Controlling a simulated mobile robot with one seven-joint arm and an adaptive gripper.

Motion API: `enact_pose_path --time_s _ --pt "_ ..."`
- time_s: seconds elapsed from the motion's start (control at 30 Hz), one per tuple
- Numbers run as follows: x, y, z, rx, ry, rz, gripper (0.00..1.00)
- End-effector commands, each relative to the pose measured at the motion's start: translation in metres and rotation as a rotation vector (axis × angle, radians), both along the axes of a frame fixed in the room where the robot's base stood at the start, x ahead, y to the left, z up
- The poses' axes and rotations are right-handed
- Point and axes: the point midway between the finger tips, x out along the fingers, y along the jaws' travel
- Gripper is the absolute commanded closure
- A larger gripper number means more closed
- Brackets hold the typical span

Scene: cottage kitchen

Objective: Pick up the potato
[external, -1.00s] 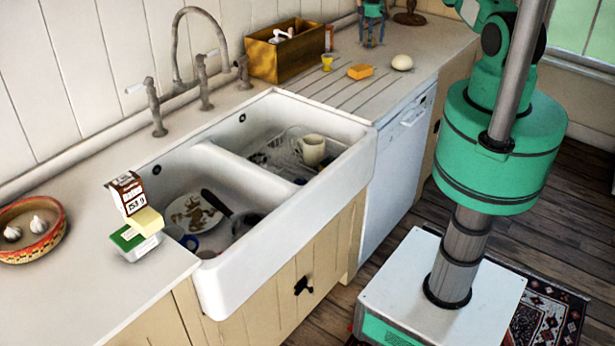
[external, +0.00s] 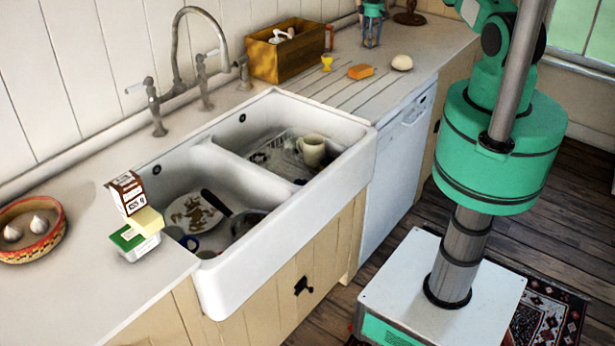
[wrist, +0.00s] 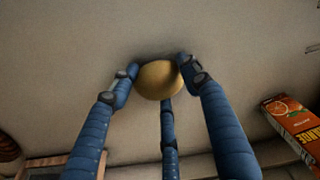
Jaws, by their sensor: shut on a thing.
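The potato (wrist: 160,80) is a rounded yellow-brown thing in the middle of the wrist view. My gripper (wrist: 158,75) has blue segmented fingers, one on each side of the potato and one below it in the picture. The fingertips are shut against it. The potato appears to rest on or be very close to the pale counter, with a dark shadow beside it. In the external view, my gripper (external: 372,35) points down at the counter's far end, near the top edge; the potato cannot be made out there.
An orange juice carton (wrist: 290,125) stands to the right in the wrist view. Near my gripper on the counter (external: 440,50) are a pale round item (external: 402,62), an orange sponge (external: 360,72), a yellow egg cup (external: 327,63) and a wooden box (external: 285,52). The sink (external: 350,135) is nearer.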

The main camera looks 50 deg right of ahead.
Motion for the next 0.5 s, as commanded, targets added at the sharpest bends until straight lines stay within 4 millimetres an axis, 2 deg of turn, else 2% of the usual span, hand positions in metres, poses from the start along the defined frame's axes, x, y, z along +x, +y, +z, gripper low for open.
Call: enact_pose_path --time_s 0.17,0.43,0.5 --pt "0.001 0.0 0.009 0.0 -0.001 0.0 0.81" --pt "0.0 0.0 0.035 0.0 -0.001 0.0 0.81" --pt "-0.005 0.004 0.035 -0.001 0.0 0.0 0.81"
